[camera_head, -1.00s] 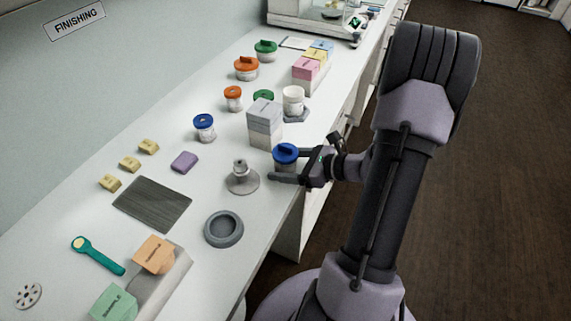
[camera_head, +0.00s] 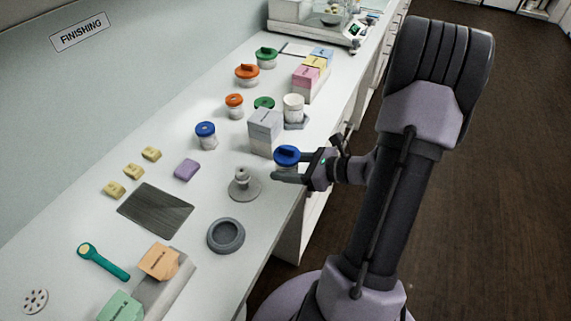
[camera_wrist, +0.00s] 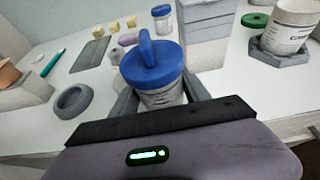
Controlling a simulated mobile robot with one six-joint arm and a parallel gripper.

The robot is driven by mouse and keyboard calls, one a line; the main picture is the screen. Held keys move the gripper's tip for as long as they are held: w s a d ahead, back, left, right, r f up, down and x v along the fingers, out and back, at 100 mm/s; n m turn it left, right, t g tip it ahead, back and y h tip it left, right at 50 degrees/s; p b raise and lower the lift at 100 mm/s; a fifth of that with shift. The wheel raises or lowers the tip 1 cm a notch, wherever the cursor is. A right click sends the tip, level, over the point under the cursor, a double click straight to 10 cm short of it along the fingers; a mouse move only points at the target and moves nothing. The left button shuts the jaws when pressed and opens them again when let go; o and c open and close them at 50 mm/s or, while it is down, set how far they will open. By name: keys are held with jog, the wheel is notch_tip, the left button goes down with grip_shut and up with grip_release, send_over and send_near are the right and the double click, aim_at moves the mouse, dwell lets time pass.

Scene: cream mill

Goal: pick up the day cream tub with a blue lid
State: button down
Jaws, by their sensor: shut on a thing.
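A tub with a blue lid (camera_head: 286,155) is between the fingers of my gripper (camera_head: 290,168) near the front edge of the bench. In the wrist view the same blue-lidded tub (camera_wrist: 153,72) stands upright between the two fingers, with its label partly hidden. My gripper is shut on it. I cannot tell whether its base is clear of the bench. A second blue-lidded tub (camera_head: 206,135) stands farther back and left on the bench; it also shows in the wrist view (camera_wrist: 162,18).
Stacked grey-white boxes (camera_head: 264,132) stand just behind the held tub. A grey stand (camera_head: 244,186) and a grey ring dish (camera_head: 226,236) are to the left. A white cup (camera_head: 293,110) sits on a grey coaster behind. Floor at right is clear.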

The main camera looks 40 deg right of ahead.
jog(key=s+a+r+p, duration=0.1)
jog(key=s+a+p, duration=0.6)
jog(key=s, duration=0.5)
jog(key=shift+s+a+p, duration=0.25)
jog(key=shift+s+p, duration=0.05)
jog(key=shift+p, duration=0.6)
jog(key=shift+r, duration=0.1)
